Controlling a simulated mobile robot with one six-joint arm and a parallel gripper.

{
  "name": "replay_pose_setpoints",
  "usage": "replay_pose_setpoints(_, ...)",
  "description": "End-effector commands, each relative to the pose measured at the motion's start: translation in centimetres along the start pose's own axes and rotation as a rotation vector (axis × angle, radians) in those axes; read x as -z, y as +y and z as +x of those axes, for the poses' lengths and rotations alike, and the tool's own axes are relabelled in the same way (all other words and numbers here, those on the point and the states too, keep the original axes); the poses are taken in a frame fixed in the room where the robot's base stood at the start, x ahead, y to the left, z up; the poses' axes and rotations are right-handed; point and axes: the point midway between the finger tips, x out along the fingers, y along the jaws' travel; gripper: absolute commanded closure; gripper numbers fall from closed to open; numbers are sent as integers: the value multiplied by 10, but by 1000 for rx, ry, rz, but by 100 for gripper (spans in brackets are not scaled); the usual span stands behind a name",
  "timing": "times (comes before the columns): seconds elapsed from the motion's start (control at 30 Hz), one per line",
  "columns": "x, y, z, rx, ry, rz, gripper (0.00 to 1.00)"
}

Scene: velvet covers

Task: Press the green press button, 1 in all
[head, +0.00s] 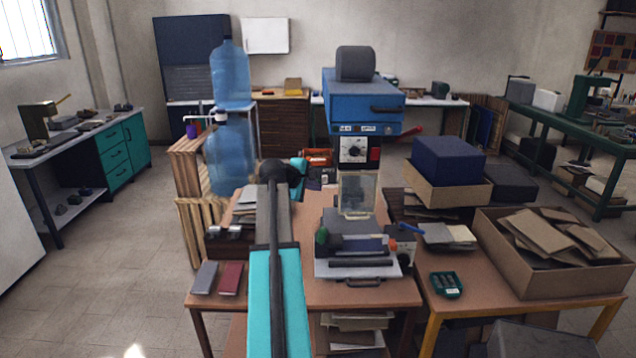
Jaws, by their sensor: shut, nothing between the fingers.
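A press machine (357,258) with a grey base plate, dark bars and a clear upright guard stands on the brown table, right of my arm. A small rounded green part (321,237) shows at its left side and looks like the green press button. It is too small to tell if it is pressed. An orange knob (392,245) is on the machine's right side. My teal and grey arm rises from the bottom, left of the machine, to a dark joint. My gripper cannot be made out past that joint.
A maroon book (231,279) and a grey book (204,277) lie left of my arm. A dark green case (446,284) and a cardboard box (547,265) of covers are at right. Bare floor shows at left.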

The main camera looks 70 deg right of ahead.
Motion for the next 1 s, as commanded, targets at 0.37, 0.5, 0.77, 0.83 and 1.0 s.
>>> replay_pose_setpoints(0.37,-10,-9,-13,0,0,0,100)
replay_pose_setpoints(0.5,-14,-14,-19,0,0,0,100)
replay_pose_setpoints(0.77,-23,-22,-31,0,0,0,100)
replay_pose_setpoints(0.83,-24,-24,-33,0,0,0,100)
replay_pose_setpoints(1.0,-26,-26,-35,0,0,0,100)
